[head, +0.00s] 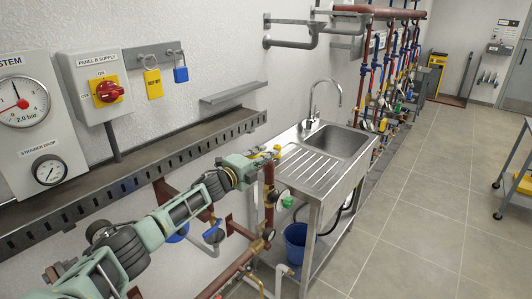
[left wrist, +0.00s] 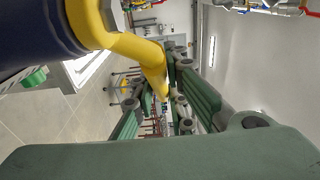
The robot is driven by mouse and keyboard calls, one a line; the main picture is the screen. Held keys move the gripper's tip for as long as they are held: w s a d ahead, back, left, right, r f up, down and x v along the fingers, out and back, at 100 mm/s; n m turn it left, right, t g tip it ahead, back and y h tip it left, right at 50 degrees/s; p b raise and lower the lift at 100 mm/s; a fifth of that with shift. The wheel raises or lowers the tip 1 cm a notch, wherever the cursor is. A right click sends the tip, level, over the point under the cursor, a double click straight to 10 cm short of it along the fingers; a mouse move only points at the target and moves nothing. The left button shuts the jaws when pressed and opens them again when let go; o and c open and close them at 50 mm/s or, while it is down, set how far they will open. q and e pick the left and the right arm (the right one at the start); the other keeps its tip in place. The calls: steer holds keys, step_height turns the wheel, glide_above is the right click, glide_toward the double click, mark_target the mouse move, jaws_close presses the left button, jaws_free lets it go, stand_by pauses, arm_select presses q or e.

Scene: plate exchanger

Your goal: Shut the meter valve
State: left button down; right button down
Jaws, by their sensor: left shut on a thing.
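A yellow valve lever (head: 264,153) shows at my left gripper (head: 260,159), just left of the sink; I take it for the meter valve's handle. In the left wrist view the lever (left wrist: 128,45) is large, bends down from the top and runs between the green-padded fingers of my left gripper (left wrist: 163,98). The gripper is shut on it. My gripper hides most of the valve body in the head view. My right gripper is in neither view.
A steel sink unit (head: 308,170) stands right beside the gripper. A grey slotted tray (head: 110,186) runs along the wall behind my arm.

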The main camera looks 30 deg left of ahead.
arm_select(q)
steer(key=shift+s+d+f+m+h, duration=0.1)
steer(key=shift+s+d+m+h, duration=0.15)
steer(key=shift+m+h, duration=0.15)
steer(key=shift+s+h, duration=0.15)
steer(key=shift+h, duration=0.15)
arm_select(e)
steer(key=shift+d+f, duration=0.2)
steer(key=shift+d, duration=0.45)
arm_select(q)
steer(key=c, duration=1.7)
jaws_free()
steer(key=shift+c, duration=0.2)
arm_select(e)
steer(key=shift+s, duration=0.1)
